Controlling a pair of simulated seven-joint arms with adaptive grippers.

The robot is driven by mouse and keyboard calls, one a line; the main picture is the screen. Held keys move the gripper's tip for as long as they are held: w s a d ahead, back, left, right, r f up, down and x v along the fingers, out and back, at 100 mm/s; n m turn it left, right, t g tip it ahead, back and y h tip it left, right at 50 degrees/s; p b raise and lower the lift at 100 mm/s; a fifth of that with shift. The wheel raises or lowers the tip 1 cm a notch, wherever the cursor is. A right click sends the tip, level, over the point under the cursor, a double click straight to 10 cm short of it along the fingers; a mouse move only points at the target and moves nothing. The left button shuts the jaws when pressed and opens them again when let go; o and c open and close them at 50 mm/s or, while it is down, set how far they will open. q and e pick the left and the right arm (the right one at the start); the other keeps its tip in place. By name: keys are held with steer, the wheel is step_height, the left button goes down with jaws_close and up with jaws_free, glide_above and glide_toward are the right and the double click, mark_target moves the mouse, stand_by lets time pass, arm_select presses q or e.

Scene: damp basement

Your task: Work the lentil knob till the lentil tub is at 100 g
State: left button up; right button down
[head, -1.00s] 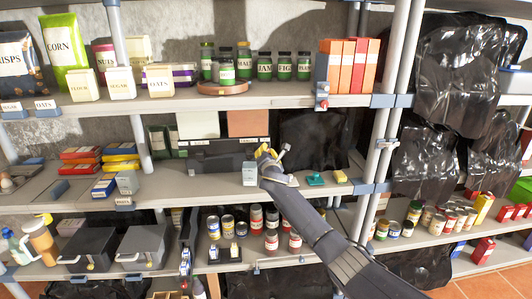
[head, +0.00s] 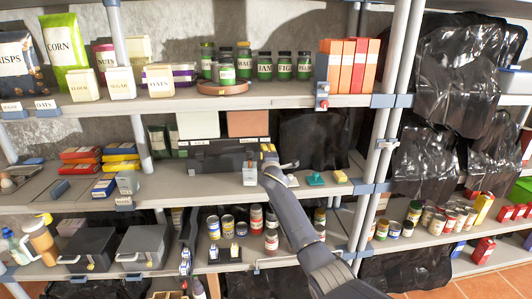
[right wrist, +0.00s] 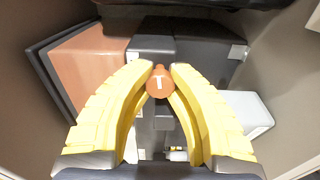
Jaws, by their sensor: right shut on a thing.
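A dark dispenser body (head: 215,157) stands on the middle shelf, with a pale hopper (head: 198,125) and a terracotta hopper (head: 248,124) above it. My right gripper (head: 268,153) is at the dispenser's right end. In the right wrist view its yellow fingers (right wrist: 160,76) are closed around a round orange knob (right wrist: 160,84) marked with a T-like sign. I cannot read a lentil label. A small grey tub-like box (head: 249,175) stands in front of the dispenser, left of my wrist. Its contents and any weight reading are too small to tell. My left gripper is out of view.
A teal item (head: 315,179) and a yellow block (head: 340,176) lie right of my wrist. Cans (head: 256,217) stand on the shelf below; jars (head: 285,66) and red-orange boxes (head: 348,66) stand above. A grey post (head: 383,150) is to the right.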

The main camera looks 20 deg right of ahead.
steer(key=shift+d+r+m, duration=0.1)
steer(key=shift+d+m, duration=0.1)
steer(key=shift+m, duration=0.4)
steer(key=c, duration=1.4)
jaws_free()
steer(key=shift+d, duration=0.1)
steer(key=shift+o, duration=0.2)
steer(key=s+a, duration=0.2)
steer(key=s, duration=1)
steer(key=shift+a, duration=0.15)
